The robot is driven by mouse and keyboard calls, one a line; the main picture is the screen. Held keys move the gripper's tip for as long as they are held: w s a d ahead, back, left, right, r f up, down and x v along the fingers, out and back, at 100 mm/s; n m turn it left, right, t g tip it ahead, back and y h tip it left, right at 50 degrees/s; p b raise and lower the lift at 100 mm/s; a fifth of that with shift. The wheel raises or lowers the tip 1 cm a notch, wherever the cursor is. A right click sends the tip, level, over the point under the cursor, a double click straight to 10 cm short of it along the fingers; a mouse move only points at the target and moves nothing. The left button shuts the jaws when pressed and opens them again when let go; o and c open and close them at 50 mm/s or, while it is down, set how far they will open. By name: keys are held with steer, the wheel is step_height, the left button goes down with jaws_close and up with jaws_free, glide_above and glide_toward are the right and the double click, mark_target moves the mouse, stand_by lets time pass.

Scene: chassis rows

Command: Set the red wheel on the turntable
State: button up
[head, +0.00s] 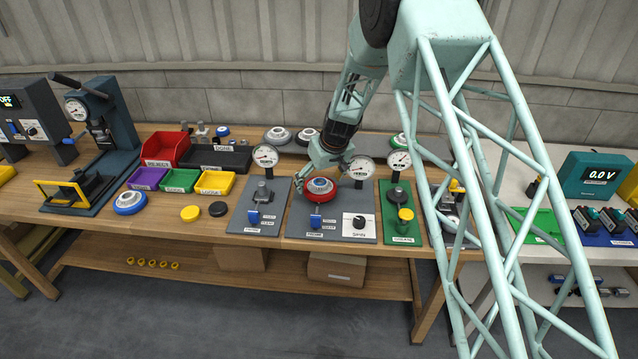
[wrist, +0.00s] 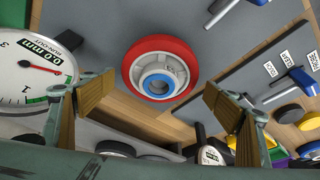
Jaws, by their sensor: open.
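The red wheel (head: 321,186), with a pale hub and blue centre ring, sits on the grey station plate (head: 338,232) that bears a SPIN box. Any turntable beneath it is hidden by the wheel. In the wrist view the red wheel (wrist: 160,46) lies ahead of the fingertips, in the gap between them, and shows no contact with them. My gripper (head: 327,164) is open and empty, just above and behind the wheel in the head view. Its two tan finger pads (wrist: 160,92) stand wide apart.
A dial gauge (head: 362,167) stands close right of my gripper and shows large in the wrist view (wrist: 28,75). Another gauge (head: 265,155) is to the left. A blue-handled clamp (head: 316,220) and the SPIN box (head: 359,224) are in front. A blue wheel (head: 130,202) lies far left.

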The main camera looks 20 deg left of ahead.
steer(key=v, duration=1.1)
steer(key=shift+s+r, duration=0.2)
steer(key=shift+r, duration=0.1)
steer(key=shift+d+r, duration=0.1)
steer(key=shift+d, duration=0.05)
stand_by(0.4)
steer(key=s+d+r+m, duration=0.1)
steer(key=s+d+r, duration=0.5)
steer(key=d+r, duration=0.35)
steer(key=s+d+r+m+h, duration=0.1)
steer(key=s+d+r+m, duration=0.1)
steer(key=s+d+r, duration=0.6)
steer(key=s+d+r+m, duration=0.1)
steer(key=s+d+r, duration=0.4)
steer(key=d+r, duration=0.6)
steer(key=s+d+r+m+h, duration=0.1)
steer(key=s+d+r+m, duration=0.25)
steer(key=s+d, duration=1.15)
steer(key=s+d+m, duration=0.1)
steer(key=s+d, duration=0.2)
steer(key=s, duration=0.8)
steer(key=s+d+f+m+t+h, duration=0.1)
steer(key=s+d, duration=0.2)
steer(key=s, duration=0.8)
steer(key=shift+d, duration=0.25)
steer(key=shift+s+f, duration=0.1)
